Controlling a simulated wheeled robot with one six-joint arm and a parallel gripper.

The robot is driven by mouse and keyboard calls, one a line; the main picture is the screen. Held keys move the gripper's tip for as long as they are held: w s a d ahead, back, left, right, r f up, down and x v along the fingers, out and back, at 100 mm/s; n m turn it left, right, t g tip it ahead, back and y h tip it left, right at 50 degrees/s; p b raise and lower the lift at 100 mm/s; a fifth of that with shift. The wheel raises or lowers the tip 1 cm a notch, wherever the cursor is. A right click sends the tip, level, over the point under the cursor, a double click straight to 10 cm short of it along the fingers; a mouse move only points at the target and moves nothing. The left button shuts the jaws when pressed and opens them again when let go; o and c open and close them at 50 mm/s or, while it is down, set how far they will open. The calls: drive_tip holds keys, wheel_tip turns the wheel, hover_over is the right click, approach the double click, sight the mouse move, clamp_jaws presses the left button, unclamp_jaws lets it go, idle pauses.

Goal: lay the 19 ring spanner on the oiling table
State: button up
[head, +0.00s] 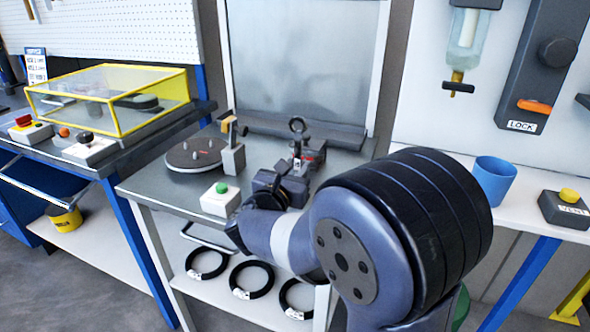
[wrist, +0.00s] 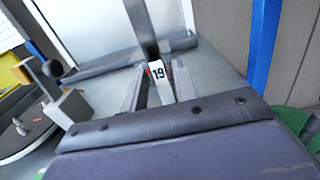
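My gripper (head: 300,163) appears shut on the spanner, over the grey metal table (head: 150,187) in the middle. The lower end of the spanner is hidden. No readable label marks a table as the oiling table.
The middle table carries a round dark plate (head: 187,161), a small post (head: 233,157) and a green button box (head: 220,198). A yellow-framed clear cover (head: 110,97) stands left. A right bench holds a blue cup (head: 494,180) and VENT button (head: 566,208), below a hanging bottle (head: 466,42).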

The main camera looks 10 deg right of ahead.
drive_tip(key=shift+o, duration=0.9)
drive_tip(key=shift+r, duration=0.1)
drive_tip(key=v, duration=1.2)
drive_tip(key=x, duration=1.1)
drive_tip(key=shift+w+d, duration=0.25)
drive_tip(key=shift+w, duration=0.05)
drive_tip(key=shift+w+d, duration=0.1)
drive_tip(key=shift+w, duration=0.05)
